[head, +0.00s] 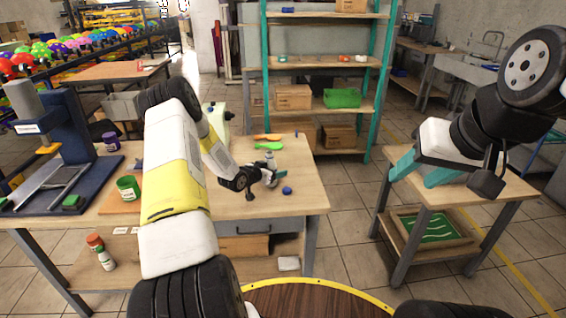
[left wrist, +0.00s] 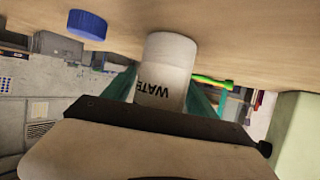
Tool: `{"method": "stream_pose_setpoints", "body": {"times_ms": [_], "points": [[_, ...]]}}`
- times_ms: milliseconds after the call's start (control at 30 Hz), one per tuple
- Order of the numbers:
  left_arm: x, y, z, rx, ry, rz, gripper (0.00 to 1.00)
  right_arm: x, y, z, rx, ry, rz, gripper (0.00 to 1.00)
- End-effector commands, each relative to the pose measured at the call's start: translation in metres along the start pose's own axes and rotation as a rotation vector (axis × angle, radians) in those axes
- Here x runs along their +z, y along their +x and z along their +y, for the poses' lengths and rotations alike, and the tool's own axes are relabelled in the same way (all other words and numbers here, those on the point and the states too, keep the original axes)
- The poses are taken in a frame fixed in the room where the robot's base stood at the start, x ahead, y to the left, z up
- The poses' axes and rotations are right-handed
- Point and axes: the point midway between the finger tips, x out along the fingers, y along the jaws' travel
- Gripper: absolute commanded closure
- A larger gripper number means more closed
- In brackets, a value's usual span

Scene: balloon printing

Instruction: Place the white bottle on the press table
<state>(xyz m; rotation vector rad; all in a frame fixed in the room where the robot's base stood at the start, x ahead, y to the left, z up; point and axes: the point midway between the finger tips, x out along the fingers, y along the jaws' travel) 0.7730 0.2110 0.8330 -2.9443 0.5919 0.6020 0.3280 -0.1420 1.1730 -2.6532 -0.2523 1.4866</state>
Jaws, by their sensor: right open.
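The white bottle (head: 269,158) with a grey top stands on the wooden worktable (head: 300,190). In the left wrist view the white bottle (left wrist: 166,75) shows the word WATER, upside down. My left gripper (head: 262,177) has its teal fingers on both sides of the bottle, apparently shut on it; its base looks to be at the tabletop. A blue press (head: 62,125) with a dark blue base stands on the wooden table at left. My right gripper (head: 415,175) is open and empty above the small wooden table at right.
A blue cap (head: 287,190) lies near the bottle; a green tool (head: 268,146) lies behind. A pale green container (head: 216,118) stands behind my left arm. A green cup (head: 128,188) and purple jar (head: 111,141) are near the press. An orange-capped bottle (head: 103,254) is on the lower shelf.

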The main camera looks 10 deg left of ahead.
Motion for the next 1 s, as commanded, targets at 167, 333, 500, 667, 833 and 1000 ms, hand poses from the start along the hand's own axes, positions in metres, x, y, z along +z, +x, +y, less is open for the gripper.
{"method": "stream_pose_setpoints", "body": {"times_ms": [167,333,500,667,833,1000], "points": [[0.0,0.0,0.0,0.0,0.0,0.0,0.3,0.0,0.0,0.0,0.0,0.0,0.0,0.5],[-0.002,-0.001,0.0,0.0,0.0,0.0,0.3,0.0,0.0,0.0,0.0,0.0,0.0,0.5],[-0.003,-0.018,-0.001,-0.002,0.0,-0.001,0.3,0.0,0.0,0.0,0.0,0.0,0.0,0.5],[-0.003,-0.053,-0.002,-0.003,-0.001,-0.001,0.3,0.0,0.0,0.0,0.0,0.0,0.0,0.5],[-0.003,-0.088,-0.001,-0.002,0.0,0.0,0.3,0.0,0.0,0.0,0.0,0.0,0.0,0.5],[-0.003,-0.112,-0.001,-0.001,0.001,0.0,0.3,0.0,0.0,0.0,0.0,0.0,0.0,0.5]]}}
